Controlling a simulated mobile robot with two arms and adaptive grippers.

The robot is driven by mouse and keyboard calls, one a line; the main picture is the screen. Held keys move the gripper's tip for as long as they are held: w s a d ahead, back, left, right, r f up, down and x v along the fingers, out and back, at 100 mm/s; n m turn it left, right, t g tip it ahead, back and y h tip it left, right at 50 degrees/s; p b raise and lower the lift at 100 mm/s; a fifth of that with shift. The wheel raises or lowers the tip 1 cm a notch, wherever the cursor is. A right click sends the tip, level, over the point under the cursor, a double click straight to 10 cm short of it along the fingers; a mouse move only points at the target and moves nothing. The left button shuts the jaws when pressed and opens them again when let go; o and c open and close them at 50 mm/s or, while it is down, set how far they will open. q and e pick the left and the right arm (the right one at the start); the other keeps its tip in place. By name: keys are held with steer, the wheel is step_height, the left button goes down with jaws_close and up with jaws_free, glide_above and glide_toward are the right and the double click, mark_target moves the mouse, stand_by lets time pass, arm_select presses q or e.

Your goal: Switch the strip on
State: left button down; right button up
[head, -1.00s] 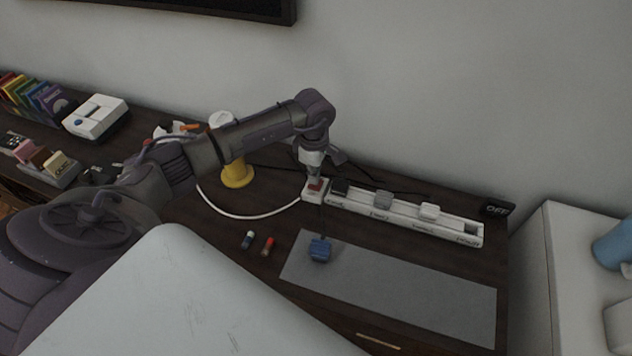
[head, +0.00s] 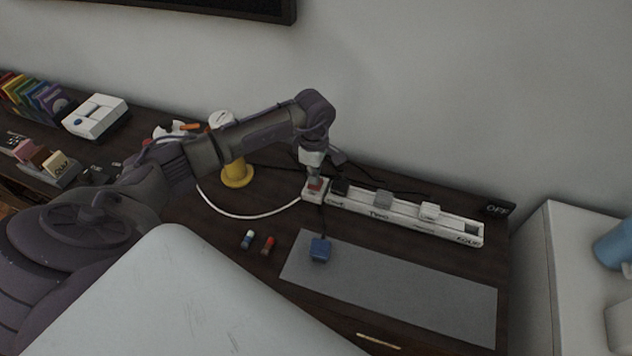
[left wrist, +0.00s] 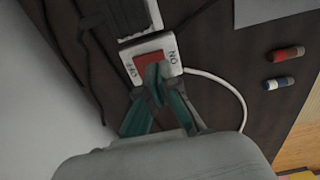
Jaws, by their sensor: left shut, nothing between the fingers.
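The white power strip (head: 455,233) lies along the back of the dark desk, with its switch end at the left. A red rocker switch (left wrist: 148,58) sits in that white end block, between printed ON and OFF labels; it also shows in the head view (head: 316,184). My left gripper (left wrist: 158,78) is shut and empty, pointing down with its fingertips at the rocker, toward the ON side. Whether the tips touch it I cannot tell; they hide part of it. A small black sign (head: 497,209) at the strip's right reads OFF. My right gripper is not in view.
Dark, grey and white plugs sit in the strip. A blue plug (head: 320,249) lies on a grey mat (head: 400,293) in front. Two small capped pieces (head: 258,242) lie left of the mat. A yellow stand (head: 237,174) and white cable are left of the switch.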

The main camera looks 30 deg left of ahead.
mark_target(314, 186)
arm_select(q)
steer(key=shift+f+b, duration=0.9)
steer(key=shift+f, duration=0.1)
stand_by(0.3)
steer(key=shift+r, duration=0.1)
steer(key=shift+r+p, duration=2.15)
steer(key=shift+r, duration=1.3)
steer(key=shift+f, duration=0.1)
